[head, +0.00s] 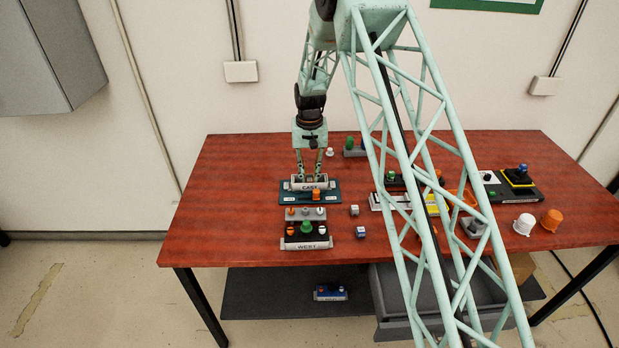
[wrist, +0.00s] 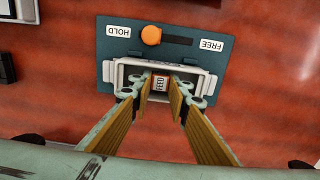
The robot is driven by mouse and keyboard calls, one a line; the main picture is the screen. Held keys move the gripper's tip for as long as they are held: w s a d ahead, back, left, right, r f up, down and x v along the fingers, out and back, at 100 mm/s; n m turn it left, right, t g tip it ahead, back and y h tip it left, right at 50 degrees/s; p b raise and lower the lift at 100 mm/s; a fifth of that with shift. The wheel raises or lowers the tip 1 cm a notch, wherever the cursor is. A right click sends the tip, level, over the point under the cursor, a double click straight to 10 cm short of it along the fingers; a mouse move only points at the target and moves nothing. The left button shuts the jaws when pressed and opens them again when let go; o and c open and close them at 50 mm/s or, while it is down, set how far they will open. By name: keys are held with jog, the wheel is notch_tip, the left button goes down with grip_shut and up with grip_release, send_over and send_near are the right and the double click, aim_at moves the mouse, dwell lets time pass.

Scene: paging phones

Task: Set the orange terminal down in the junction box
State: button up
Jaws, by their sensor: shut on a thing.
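The white junction box marked EAST (head: 310,187) stands on a teal panel at the left of the table. In the wrist view its white walls (wrist: 206,83) surround my fingertips. My gripper (head: 309,176) points down into the box. In the wrist view my gripper (wrist: 162,84) is shut on a small block labelled FEED, apparently the orange terminal (wrist: 160,86). My fingers hide its sides, and little of its colour shows. I cannot tell whether it touches the box floor.
The teal panel (wrist: 225,60) has an orange slider knob (wrist: 151,35) at the HOLD end of its slot. A WEST-marked box (head: 307,244) stands nearer the front edge. Two small blocks (head: 354,210) (head: 361,232) lie to the right. Bare red tabletop lies left.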

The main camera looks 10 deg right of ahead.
jog(key=o, duration=0.8)
jog(key=shift+r, duration=0.15)
jog(key=shift+r+p, duration=0.8)
jog(key=shift+r, duration=1.55)
